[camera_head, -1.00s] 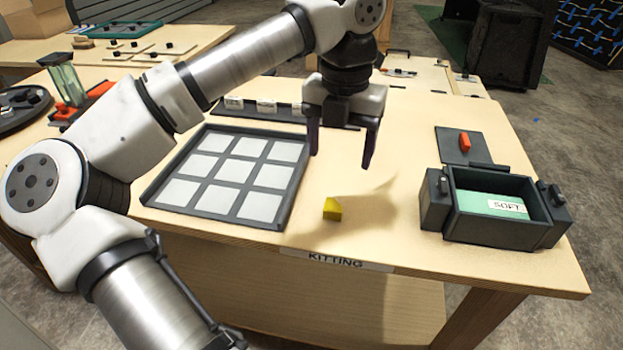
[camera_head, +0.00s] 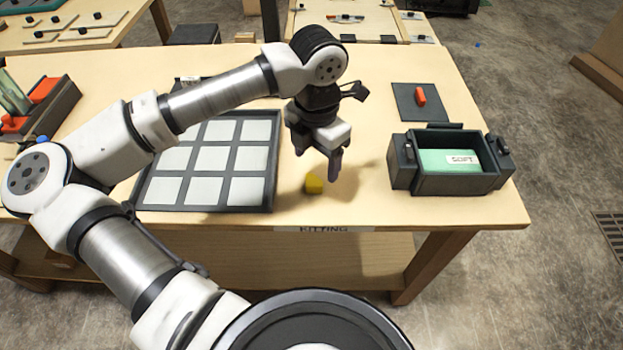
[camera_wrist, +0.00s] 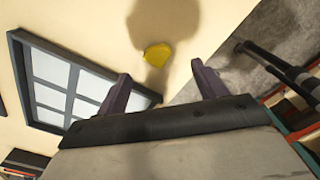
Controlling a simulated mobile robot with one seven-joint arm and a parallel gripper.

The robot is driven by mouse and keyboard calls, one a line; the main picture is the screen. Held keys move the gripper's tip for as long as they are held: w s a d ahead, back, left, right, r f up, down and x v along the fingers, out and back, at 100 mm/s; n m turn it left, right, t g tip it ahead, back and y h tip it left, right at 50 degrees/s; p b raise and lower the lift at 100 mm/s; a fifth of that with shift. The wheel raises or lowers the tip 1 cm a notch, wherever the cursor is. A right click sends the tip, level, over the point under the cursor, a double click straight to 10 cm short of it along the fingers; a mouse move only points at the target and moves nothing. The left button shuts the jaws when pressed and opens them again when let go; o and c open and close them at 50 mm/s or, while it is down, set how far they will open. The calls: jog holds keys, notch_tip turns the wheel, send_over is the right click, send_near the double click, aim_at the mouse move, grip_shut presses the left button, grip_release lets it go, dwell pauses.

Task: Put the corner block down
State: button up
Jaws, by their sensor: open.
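The yellow corner block (camera_head: 314,184) rests on the wooden table, just right of the grid tray's near right corner. In the wrist view the block (camera_wrist: 157,54) lies on the table beyond the fingertips, between them and nearer the left one. My gripper (camera_head: 318,165) points down above the table beside the block, apart from it. In the wrist view my gripper (camera_wrist: 160,78) is open, with nothing between its fingers. One finger partly hides the other in the head view.
The dark tray with pale squares (camera_head: 274,170) lies left of the block. A dark box (camera_head: 450,188) holding a green piece labelled SOFT stands to the right. Behind it, an orange handle (camera_head: 420,96) sits on a dark plate (camera_head: 404,103). The table's front edge is close to the block.

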aim_at(314, 180)
jog(key=shift+w+a+f+p, duration=0.1)
jog(key=shift+f+p, duration=0.5)
jog(key=shift+f, duration=1)
jog(key=shift+w+a+f+p, duration=0.1)
jog(key=shift+f+p, duration=0.45)
jog(key=shift+f, duration=1.05)
jog(key=c, duration=1.1)
jog(key=shift+r, duration=0.15)
